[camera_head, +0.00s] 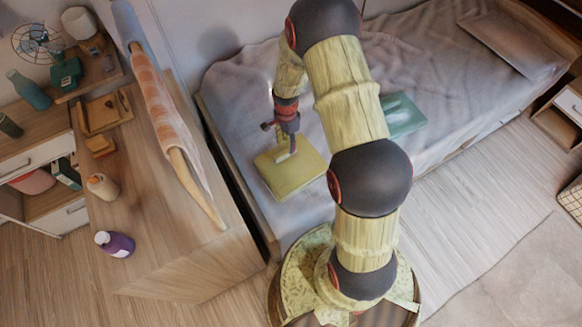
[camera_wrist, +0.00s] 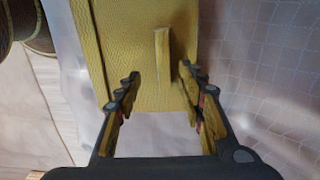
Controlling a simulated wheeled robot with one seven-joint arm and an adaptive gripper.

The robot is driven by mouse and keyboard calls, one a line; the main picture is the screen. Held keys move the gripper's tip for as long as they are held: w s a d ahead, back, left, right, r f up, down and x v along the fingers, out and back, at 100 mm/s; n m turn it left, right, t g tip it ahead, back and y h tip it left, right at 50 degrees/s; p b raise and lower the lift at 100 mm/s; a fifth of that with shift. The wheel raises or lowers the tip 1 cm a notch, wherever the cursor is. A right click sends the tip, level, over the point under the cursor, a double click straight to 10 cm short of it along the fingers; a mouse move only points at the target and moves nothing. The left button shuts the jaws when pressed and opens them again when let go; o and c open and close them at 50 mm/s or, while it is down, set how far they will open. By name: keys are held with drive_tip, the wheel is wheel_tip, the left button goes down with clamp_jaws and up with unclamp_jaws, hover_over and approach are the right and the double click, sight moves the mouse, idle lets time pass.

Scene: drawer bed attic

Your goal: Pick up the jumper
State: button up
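I cannot tell whether the fingertips touch the yellow surface. A similar teal item (camera_head: 403,116) lies farther right on the bed, partly behind my arm.
The bed (camera_head: 235,95) has a grey cover and a pillow (camera_head: 510,45). Open floor (camera_head: 470,190) lies right.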

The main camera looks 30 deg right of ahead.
sight(285, 152)
drive_tip(key=f+b, duration=0.1)
drive_tip(key=f, duration=0.1)
drive_tip(key=f+b, duration=0.1)
drive_tip(key=f, duration=0.4)
drive_tip(key=shift+w+a+b, duration=0.2)
drive_tip(key=shift+a+b, duration=0.2)
drive_tip(key=shift+c, duration=0.3)
clamp_jaws()
idle(0.5)
